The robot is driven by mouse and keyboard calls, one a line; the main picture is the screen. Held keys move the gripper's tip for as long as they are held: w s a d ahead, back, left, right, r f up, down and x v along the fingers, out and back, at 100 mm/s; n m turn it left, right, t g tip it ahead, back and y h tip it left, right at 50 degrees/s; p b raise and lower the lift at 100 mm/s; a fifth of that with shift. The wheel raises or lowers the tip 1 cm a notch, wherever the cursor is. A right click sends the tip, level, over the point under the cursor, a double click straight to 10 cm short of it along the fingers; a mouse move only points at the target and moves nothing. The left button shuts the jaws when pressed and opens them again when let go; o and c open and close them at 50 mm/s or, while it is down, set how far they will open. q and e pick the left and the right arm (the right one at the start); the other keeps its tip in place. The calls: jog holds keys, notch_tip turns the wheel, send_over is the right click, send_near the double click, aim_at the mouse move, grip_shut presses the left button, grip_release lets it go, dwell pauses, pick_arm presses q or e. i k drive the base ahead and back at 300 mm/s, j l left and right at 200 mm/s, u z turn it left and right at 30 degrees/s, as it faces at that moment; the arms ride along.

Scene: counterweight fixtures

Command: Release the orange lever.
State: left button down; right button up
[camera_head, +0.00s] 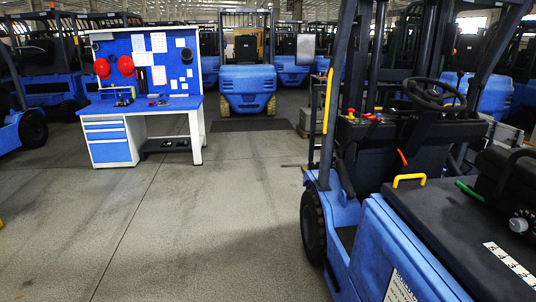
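An orange-red lever (402,157) sticks up at a slant from the dark front panel of the blue forklift (405,245) at the right. It is below the steering wheel (433,94) and above a yellow handle (409,178). Nothing touches the lever. Whether it is engaged or released cannot be told from this view. Neither my left nor my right gripper shows in the head view.
A green lever (468,191) lies right of the yellow handle. A blue workbench (150,106) with a tool board stands at the left. Another forklift (247,85) stands behind. The grey floor (200,230) in the middle and front left is clear.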

aim_at(398, 149)
jog(key=i, duration=2)
jog(key=i+j+z, duration=0.1)
jog(key=i+z, duration=0.25)
jog(key=i+j+z, duration=0.35)
jog(key=i, duration=0.2)
jog(key=i+l+z, duration=0.15)
jog(key=z, duration=0.3)
jog(key=i+z, duration=0.25)
jog(key=z, duration=0.2)
jog(key=i+z, duration=0.25)
jog(key=z, duration=0.25)
jog(key=i+z, duration=0.2)
jog(key=z, duration=0.25)
